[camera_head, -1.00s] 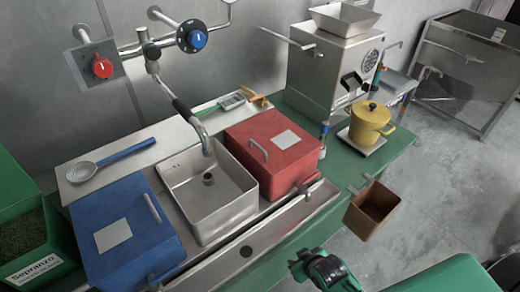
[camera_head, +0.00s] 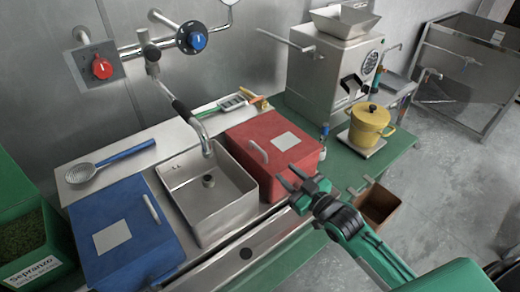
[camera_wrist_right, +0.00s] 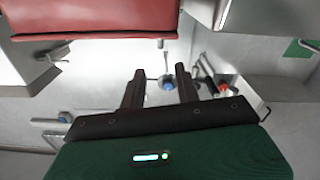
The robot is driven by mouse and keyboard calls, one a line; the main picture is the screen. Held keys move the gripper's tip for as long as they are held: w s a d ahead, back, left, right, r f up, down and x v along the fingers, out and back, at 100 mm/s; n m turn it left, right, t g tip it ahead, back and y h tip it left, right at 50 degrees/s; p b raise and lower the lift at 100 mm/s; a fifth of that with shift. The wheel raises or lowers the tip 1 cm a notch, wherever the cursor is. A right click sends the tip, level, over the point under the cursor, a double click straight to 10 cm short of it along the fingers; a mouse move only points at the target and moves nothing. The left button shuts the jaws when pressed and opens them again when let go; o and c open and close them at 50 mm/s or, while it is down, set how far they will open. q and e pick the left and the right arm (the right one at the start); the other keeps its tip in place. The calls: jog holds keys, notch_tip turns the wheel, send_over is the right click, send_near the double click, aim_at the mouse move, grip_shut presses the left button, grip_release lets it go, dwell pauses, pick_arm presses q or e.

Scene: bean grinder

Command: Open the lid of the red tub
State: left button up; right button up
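The red tub (camera_head: 285,165) stands right of the sink with its red lid (camera_head: 262,134) closed. The lid has a pale label and a light grey bar handle (camera_head: 258,151) at its left side. My right gripper (camera_head: 285,172) is open and empty, in front of the tub and right of the handle, and hides part of the tub's front. In the right wrist view the two dark fingers (camera_wrist_right: 157,74) stand apart with nothing between them. The red tub (camera_wrist_right: 95,18) fills the top left there. My left gripper is not in view.
The sink (camera_head: 208,195) with its tap (camera_head: 204,135) is left of the tub, and a blue tub (camera_head: 125,235) is further left. A yellow pot (camera_head: 369,122) and a steel grinder (camera_head: 333,72) stand to the right. A brown bin (camera_head: 380,203) hangs at the counter's edge.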

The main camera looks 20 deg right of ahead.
aim_at(260, 149)
jog(key=p+x, duration=0.3)
jog(key=x, duration=0.9)
jog(key=shift+w+a+p, duration=0.25)
jog(key=shift+w+p, duration=0.05)
jog(key=shift+w, duration=0.25)
grip_shut()
